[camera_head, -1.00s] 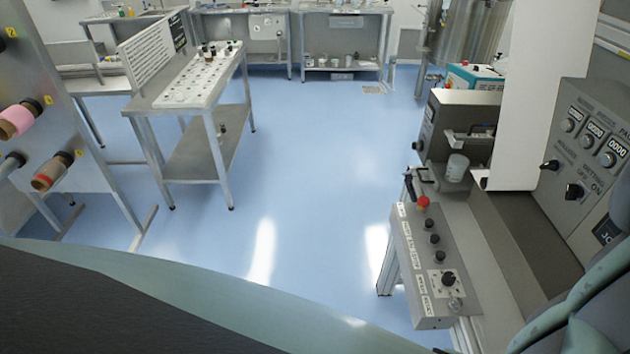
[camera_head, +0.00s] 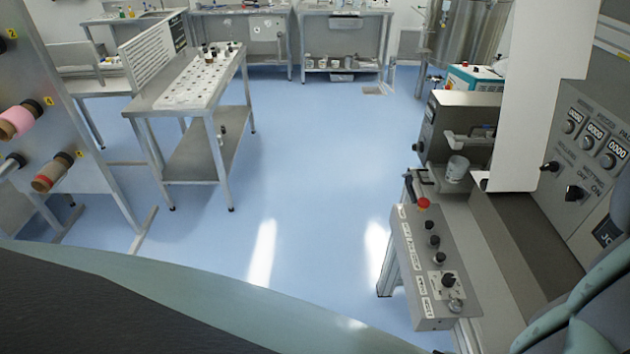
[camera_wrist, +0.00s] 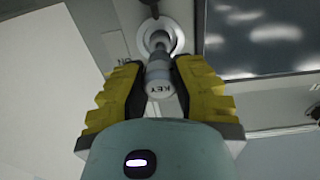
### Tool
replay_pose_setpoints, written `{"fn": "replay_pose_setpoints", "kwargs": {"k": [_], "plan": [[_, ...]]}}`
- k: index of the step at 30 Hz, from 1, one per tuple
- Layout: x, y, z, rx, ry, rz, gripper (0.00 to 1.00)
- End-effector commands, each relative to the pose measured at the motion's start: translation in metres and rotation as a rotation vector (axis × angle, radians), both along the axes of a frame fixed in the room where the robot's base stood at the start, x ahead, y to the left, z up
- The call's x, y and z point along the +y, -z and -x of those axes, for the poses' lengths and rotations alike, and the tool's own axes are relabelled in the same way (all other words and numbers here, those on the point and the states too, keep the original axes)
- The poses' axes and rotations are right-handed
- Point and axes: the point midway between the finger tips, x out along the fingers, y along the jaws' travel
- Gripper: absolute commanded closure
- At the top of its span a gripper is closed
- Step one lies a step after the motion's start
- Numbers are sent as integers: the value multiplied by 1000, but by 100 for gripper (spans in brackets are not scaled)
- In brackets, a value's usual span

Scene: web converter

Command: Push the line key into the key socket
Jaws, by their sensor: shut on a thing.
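In the wrist view my gripper (camera_wrist: 159,88) has its yellow-padded fingers closed on the line key (camera_wrist: 158,72). My gripper and the key do not show in the head view.
In the head view a control box (camera_head: 430,265) with a red button and several black knobs stands at right. A machine panel (camera_head: 590,155) with dials is beyond it. A dark screen (camera_wrist: 262,35) lies right of the socket. The blue floor (camera_head: 300,170) is clear.

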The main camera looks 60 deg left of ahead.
Motion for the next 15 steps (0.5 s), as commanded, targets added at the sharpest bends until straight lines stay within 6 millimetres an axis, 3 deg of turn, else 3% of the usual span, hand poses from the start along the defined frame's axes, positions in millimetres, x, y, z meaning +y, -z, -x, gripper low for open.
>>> {"fn": "replay_pose_setpoints", "kwargs": {"k": [15], "plan": [[-7,-1,-9,-2,2,2,100]]}}
